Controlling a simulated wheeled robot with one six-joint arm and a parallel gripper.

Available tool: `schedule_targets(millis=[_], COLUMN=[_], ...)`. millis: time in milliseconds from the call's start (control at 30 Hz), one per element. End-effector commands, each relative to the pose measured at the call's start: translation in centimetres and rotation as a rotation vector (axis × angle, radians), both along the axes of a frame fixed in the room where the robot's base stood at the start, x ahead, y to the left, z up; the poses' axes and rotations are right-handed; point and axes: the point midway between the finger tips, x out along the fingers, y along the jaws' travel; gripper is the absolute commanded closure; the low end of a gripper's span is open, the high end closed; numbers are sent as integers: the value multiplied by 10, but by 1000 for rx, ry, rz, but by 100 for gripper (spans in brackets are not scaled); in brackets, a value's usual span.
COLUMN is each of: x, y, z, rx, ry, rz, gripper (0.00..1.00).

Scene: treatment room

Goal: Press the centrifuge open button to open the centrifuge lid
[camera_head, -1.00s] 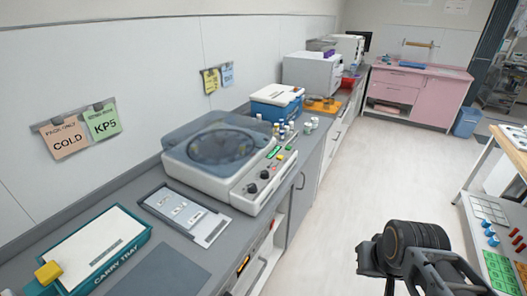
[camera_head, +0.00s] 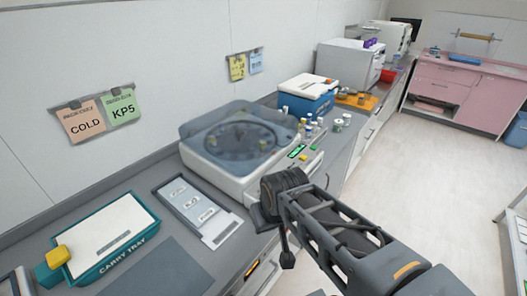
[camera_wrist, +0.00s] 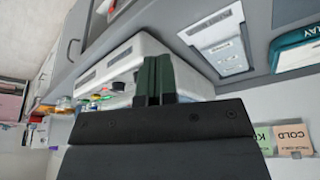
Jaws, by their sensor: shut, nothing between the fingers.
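The centrifuge (camera_head: 215,172) is a white box on the grey counter with a see-through, smoky lid (camera_head: 232,135), which is down. My gripper is shut and empty. Contact with the centrifuge cannot be told.
A grey panel tray (camera_head: 195,208) and a teal carry tray (camera_head: 105,275) lie left of the centrifuge. Small vials (camera_head: 312,128) and a blue box (camera_head: 307,100) stand beyond it. Wall notes hang behind. The floor at right is clear.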

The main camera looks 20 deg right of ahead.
Motion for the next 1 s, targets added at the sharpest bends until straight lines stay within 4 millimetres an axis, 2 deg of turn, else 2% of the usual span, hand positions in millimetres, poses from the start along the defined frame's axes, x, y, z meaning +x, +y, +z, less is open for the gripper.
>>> schedule_targets(millis=[467,567,667,767,867,1000], x=[0,6,24,55,97,163], y=[0,-6,-20,-49,-89,-147], z=[0,5,17,38,67,109], rx=[-1,-19,-80,-185,-320,-504], ry=[-1,-13,-56,-132,-235,-390], rz=[0,-10,-26,-48,-49,27], gripper=[100,100,100,100,100,100])
